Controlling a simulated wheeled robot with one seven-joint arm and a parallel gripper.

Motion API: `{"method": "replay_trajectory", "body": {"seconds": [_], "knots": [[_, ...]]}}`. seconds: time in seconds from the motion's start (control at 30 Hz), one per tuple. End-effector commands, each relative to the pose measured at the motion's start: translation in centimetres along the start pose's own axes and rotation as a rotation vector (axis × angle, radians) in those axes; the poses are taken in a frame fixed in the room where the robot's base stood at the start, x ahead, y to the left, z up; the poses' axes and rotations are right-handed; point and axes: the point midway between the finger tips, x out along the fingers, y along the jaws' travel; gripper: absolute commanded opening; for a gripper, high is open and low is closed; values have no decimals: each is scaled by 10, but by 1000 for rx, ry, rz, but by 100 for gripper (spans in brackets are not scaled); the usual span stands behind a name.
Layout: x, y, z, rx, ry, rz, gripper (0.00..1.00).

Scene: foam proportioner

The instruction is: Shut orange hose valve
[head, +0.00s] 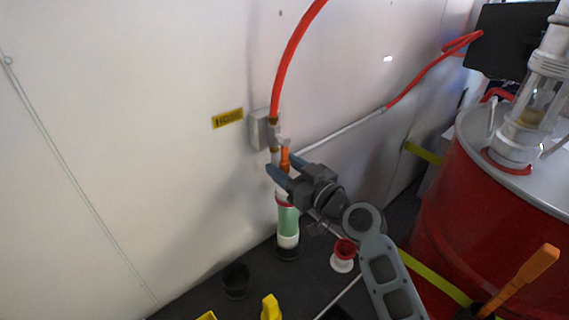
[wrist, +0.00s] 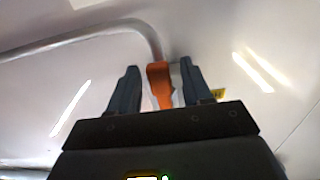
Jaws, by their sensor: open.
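The orange valve handle (head: 285,158) hangs below a brass and grey fitting on the white wall, under a red-orange hose (head: 289,60). In the wrist view the orange handle (wrist: 160,80) stands between the two blue-grey fingers. My gripper (head: 275,172) is at the handle, with its fingers apart on either side of it. In the wrist view my gripper (wrist: 158,88) is open, and the right finger looks very close to the handle. I cannot tell whether it touches. The handle's lower end is partly hidden by my gripper in the head view.
A green and white cylinder (head: 288,222) stands below the valve. A grey pipe (head: 340,130) runs along the wall to the right. A large red drum (head: 480,210) stands at the right. A red and white cup-shaped part (head: 343,256) and a dark cup (head: 236,280) are on the floor.

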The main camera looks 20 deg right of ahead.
Motion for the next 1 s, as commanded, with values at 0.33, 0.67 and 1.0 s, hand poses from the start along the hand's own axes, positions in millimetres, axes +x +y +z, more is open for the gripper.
{"method": "replay_trajectory", "body": {"seconds": [0.33, 0.67, 1.0], "knots": [[5, 0, 0, 0, 0, 0, 49], [5, 0, 0, 0, 0, 0, 18], [5, 0, 0, 0, 0, 0, 0]]}}
